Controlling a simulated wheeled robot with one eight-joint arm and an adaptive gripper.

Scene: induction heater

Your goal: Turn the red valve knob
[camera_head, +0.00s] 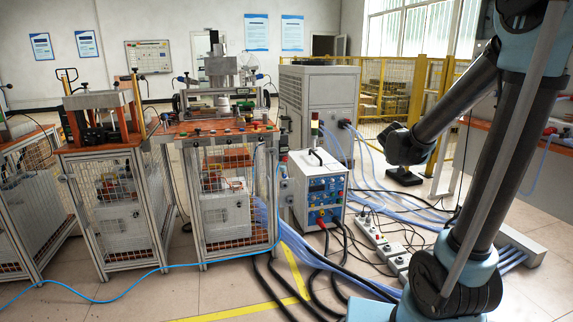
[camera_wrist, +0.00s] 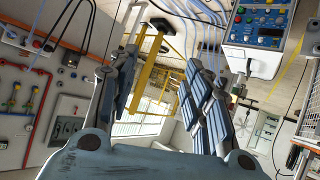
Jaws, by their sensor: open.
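My gripper (camera_wrist: 162,75) is open in the wrist view, its two ribbed fingers spread apart with nothing between them. I cannot make out the gripper in the head view, where my arm crosses the right side. No red valve knob stands out for certain.
A caged workbench (camera_head: 232,200) stands left of the heater box, with another caged bench (camera_head: 113,215) beyond it. A grey cabinet (camera_head: 315,105) and yellow fence (camera_head: 395,98) stand behind. Cables, blue hoses and power strips (camera_head: 383,240) cover the floor near the heater box.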

